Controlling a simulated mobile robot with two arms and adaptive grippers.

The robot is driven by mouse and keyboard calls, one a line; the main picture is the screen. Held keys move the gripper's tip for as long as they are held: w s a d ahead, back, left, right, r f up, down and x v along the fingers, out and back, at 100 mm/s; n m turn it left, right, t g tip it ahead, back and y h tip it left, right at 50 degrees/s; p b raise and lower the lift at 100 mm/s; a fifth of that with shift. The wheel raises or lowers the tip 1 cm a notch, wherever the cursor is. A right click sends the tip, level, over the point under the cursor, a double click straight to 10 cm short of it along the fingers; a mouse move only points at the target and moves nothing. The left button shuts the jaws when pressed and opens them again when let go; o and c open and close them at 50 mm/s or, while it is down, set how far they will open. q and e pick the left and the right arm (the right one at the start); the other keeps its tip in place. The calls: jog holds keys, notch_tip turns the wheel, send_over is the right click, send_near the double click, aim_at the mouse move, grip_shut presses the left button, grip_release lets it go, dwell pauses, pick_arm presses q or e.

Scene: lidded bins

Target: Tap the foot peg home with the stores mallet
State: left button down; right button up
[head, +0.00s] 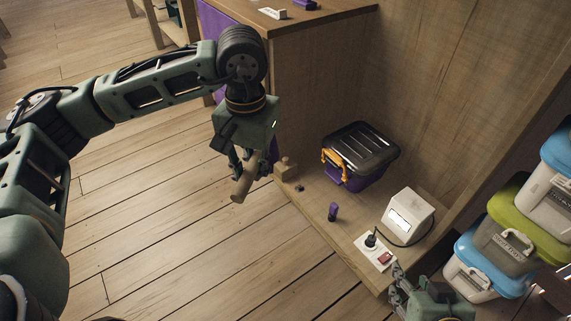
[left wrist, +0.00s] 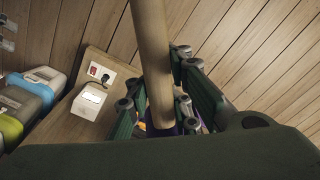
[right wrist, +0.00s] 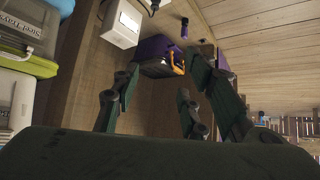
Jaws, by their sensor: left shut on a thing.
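My left gripper (head: 244,160) is shut on a tan wooden cylinder (head: 245,182), which looks like part of the mallet. It is held tilted in the air, left of the low wooden platform. The left wrist view shows the wooden shaft (left wrist: 152,62) running up between the fingers (left wrist: 160,105); I cannot make out a mallet head. A small wooden block with a knob (head: 286,168) stands at the platform's left corner, right of the held wood; I cannot tell whether it is the foot peg. My right gripper (head: 400,284) is low at the right; its fingers are apart and empty (right wrist: 155,105).
A purple bin with black lid and orange latches (head: 360,153) stands on the platform (head: 310,208). Near it are a small purple object (head: 333,211), a white box (head: 408,216) and a socket strip with red switch (head: 375,253). Stacked bins (head: 508,235) stand right. Left floor is clear.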

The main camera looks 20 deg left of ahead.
pick_arm(q)
jog(key=shift+f+b, duration=0.55)
jog(key=shift+f, duration=0.2)
pick_arm(e)
jog(key=w+a+r+t+y, duration=0.1)
jog(key=w+a+r+t, duration=0.1)
jog(key=w+r, duration=0.3)
jog(key=shift+r+t, duration=0.25)
jog(key=shift+t, duration=0.65)
pick_arm(q)
jog(key=shift+r+p, duration=0.9)
jog(key=shift+r, duration=0.9)
pick_arm(e)
jog(key=s+d+f+g+h, duration=0.1)
jog(key=s+d+f+g, duration=0.1)
jog(key=s+f+g, duration=0.2)
notch_tip(320, 180, down, 2)
jog(key=shift+s+d+f+g, duration=0.25)
jog(key=shift+s+g, duration=0.15)
jog(key=shift+s, duration=0.75)
